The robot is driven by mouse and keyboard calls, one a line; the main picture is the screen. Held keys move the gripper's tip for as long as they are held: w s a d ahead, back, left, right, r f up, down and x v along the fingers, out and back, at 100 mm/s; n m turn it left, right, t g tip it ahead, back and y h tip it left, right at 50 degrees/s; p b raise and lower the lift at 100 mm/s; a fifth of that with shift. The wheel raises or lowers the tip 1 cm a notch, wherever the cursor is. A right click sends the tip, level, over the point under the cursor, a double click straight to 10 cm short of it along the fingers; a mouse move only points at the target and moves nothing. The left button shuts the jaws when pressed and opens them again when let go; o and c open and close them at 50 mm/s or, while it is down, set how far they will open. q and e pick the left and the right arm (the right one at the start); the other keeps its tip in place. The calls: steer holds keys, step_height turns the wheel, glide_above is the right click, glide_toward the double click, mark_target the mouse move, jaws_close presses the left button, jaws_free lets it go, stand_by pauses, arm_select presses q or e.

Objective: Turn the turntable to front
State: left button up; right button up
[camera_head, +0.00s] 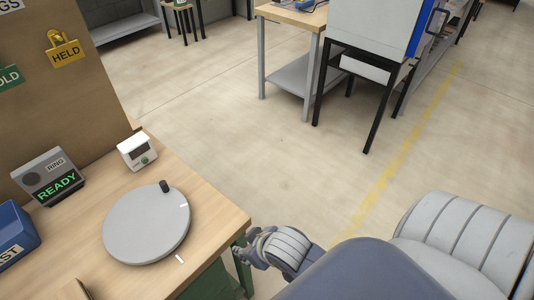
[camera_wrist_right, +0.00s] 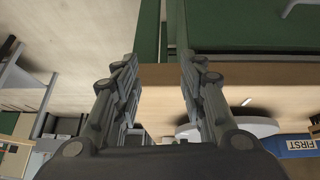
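The turntable (camera_head: 140,228) is a round grey disc lying on the wooden table. A dark upright knob (camera_head: 165,187) stands near its far edge. A white line (camera_head: 183,205) is on the disc at its right rim. Another short white line (camera_head: 180,259) is on the table by the near right rim, apart from the first. My right gripper (camera_head: 243,256) is just off the table's right edge, clear of the turntable. In the right wrist view its fingers (camera_wrist_right: 158,66) are spread with nothing between them, and part of the turntable (camera_wrist_right: 254,127) shows. My left gripper is not in view.
A READY display box (camera_head: 50,178), a small white device (camera_head: 137,151) and a blue bin (camera_head: 14,232) stand around the turntable. A brown board (camera_head: 70,95) with HELD tag rises behind. A workbench (camera_head: 290,15) and a cabinet (camera_head: 370,28) stand across the open floor.

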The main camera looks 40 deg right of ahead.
steer(key=s+d+f+g, duration=0.1)
steer(key=s+f+g, duration=0.1)
steer(key=s+f, duration=0.3)
step_height(320, 180, down, 2)
steer(key=shift+s+d+f+g, duration=0.1)
steer(key=shift+s+d+g, duration=0.1)
steer(key=shift+s+g, duration=0.1)
